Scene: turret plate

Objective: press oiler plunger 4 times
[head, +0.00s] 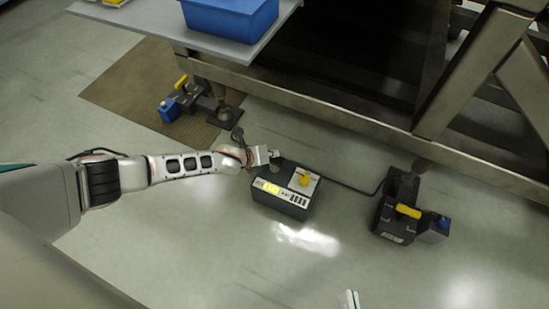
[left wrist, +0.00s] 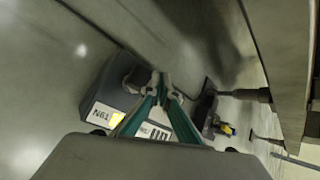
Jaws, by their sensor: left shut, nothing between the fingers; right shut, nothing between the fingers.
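A dark box (head: 283,204) sits on the floor near the middle of the head view. Its top carries a yellow knob (head: 305,179) and a pale panel with a yellow display. A dark round part stands at its back left corner; I cannot tell for certain whether it is the oiler plunger. My left gripper (head: 276,155) is shut and empty just above that corner. In the left wrist view the box (left wrist: 104,88) lies beyond the closed teal fingers (left wrist: 161,87); contact is unclear. What looks like my right gripper (head: 348,299) shows only at the bottom edge.
A dark unit with a yellow handle (head: 408,211) stands on the right, and a similar one (head: 184,98) on a brown mat (head: 122,84). A metal frame (head: 330,117) runs behind. A blue bin (head: 232,18) sits on a shelf above. Floor in front is clear.

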